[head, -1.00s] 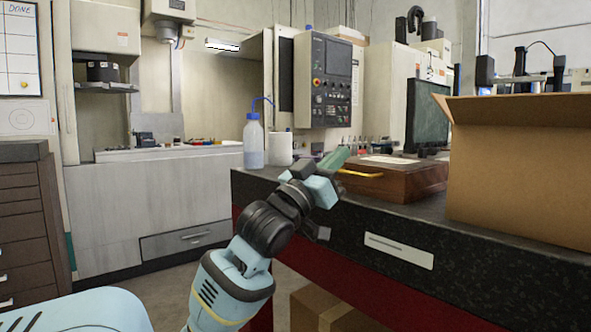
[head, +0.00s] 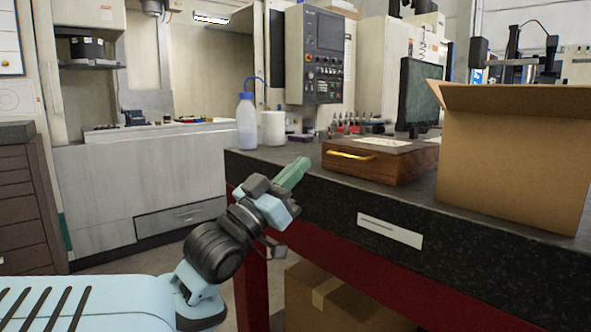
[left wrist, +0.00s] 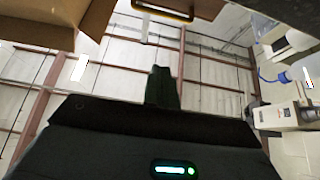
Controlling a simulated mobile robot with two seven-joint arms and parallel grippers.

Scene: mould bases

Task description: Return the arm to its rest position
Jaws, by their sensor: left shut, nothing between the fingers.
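My left arm comes in from the bottom left of the head view. Its gripper (head: 293,174) is shut and empty, with its green fingers together pointing up and to the right. It is in front of the edge of the dark bench (head: 330,196), short of the wooden box. In the left wrist view the shut fingers (left wrist: 160,88) stand dark against the ceiling beams. My right gripper is not in either view.
A wooden box with a brass handle (head: 385,163), a large open cardboard box (head: 510,160), a wash bottle (head: 246,122) and a white cup (head: 273,128) stand on the bench. A carton (head: 345,300) sits beneath it. A drawer cabinet (head: 25,205) stands at left.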

